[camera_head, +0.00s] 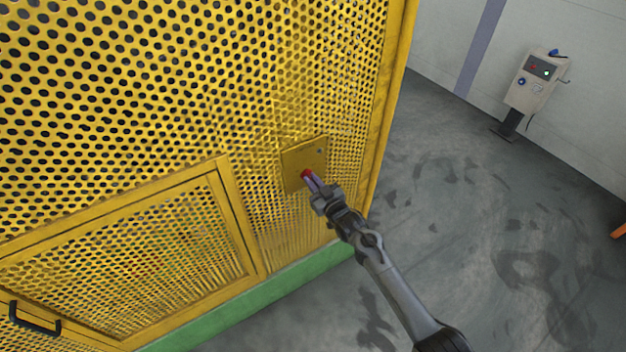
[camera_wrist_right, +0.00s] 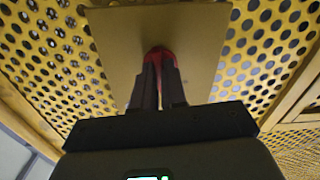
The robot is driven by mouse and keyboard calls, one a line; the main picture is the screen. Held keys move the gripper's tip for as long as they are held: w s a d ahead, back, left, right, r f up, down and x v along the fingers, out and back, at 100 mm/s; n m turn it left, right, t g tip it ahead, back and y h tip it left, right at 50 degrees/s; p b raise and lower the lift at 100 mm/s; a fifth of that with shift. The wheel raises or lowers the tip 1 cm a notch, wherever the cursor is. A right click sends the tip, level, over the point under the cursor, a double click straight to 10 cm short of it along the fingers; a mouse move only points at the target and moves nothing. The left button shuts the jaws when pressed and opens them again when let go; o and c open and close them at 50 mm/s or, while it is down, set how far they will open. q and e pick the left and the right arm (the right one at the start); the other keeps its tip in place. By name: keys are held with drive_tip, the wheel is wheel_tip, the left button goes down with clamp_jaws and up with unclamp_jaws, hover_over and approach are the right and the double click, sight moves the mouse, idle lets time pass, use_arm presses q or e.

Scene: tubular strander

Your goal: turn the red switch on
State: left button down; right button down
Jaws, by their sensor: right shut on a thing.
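The red switch (camera_head: 306,174) sits on a plain yellow plate (camera_head: 318,152) fixed to the perforated yellow guard. My right gripper (camera_head: 311,181) reaches the switch from the lower right, its fingers shut on it. In the right wrist view the red switch (camera_wrist_right: 158,54) shows between and just above the two dark fingertips (camera_wrist_right: 159,75), in front of the yellow plate (camera_wrist_right: 120,30). The fingers hide most of the switch, so I cannot tell its setting. My left gripper is in neither view.
The perforated yellow guard (camera_head: 150,80) fills the left, with a framed door and a black handle (camera_head: 35,318) at the lower left. A green base strip (camera_head: 270,295) runs below it. A grey control box (camera_head: 537,80) stands at the far wall.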

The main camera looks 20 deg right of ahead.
drive_tip(key=m+p, duration=0.2)
drive_tip(key=m, duration=0.8)
drive_tip(key=shift+p, duration=0.35)
drive_tip(key=shift+m, duration=0.4)
drive_tip(key=c, duration=1.2)
unclamp_jaws()
drive_tip(key=shift+s, duration=0.1)
